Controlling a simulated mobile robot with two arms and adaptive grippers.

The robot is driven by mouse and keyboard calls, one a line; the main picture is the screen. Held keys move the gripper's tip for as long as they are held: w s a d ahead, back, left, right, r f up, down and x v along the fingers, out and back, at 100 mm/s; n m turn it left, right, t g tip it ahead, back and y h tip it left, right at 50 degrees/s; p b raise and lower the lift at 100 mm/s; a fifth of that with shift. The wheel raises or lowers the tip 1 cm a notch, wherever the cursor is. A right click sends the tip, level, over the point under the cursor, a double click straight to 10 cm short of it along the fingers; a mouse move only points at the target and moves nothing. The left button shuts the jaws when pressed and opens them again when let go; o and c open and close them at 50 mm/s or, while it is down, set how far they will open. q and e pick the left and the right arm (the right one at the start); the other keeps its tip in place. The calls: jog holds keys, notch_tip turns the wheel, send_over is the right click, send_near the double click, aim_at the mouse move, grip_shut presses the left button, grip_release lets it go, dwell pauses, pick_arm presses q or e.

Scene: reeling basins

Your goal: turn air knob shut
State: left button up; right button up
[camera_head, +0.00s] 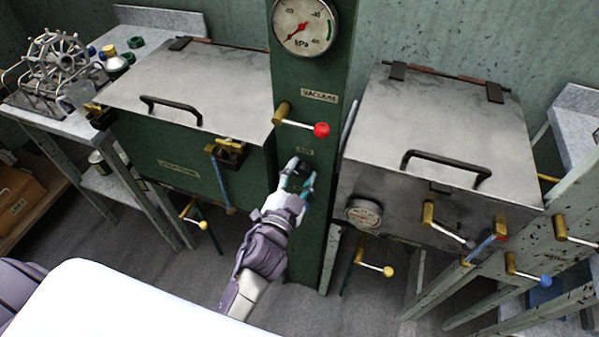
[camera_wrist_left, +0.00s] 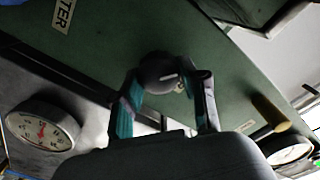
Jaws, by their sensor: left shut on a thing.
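The air knob (camera_wrist_left: 158,72) is a dark round knob with a pale pointer mark, on the green column (camera_head: 285,80) below a small label (camera_head: 305,151) that seems to read AIR. In the head view the knob is mostly hidden by my left gripper (camera_head: 298,178), which reaches up to the column's front. In the left wrist view the fingers of my left gripper (camera_wrist_left: 168,88) stand on both sides of the knob and are shut on it. My right gripper is not in view.
A vacuum lever with a red ball (camera_head: 321,130) juts out just above my gripper, under a pressure gauge (camera_head: 302,25). A green basin (camera_head: 190,150) stands left and a grey basin (camera_head: 440,130) right, both lidded. Several ball-ended valve levers stick out below them.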

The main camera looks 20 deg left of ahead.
pick_arm(q)
jog(key=m, duration=0.5)
jog(key=shift+d+f+m, duration=0.1)
jog(key=shift+m, duration=0.2)
jog(key=m, duration=0.4)
jog(key=shift+f, duration=0.1)
jog(key=shift+m, duration=0.3)
jog(key=o, duration=1.1)
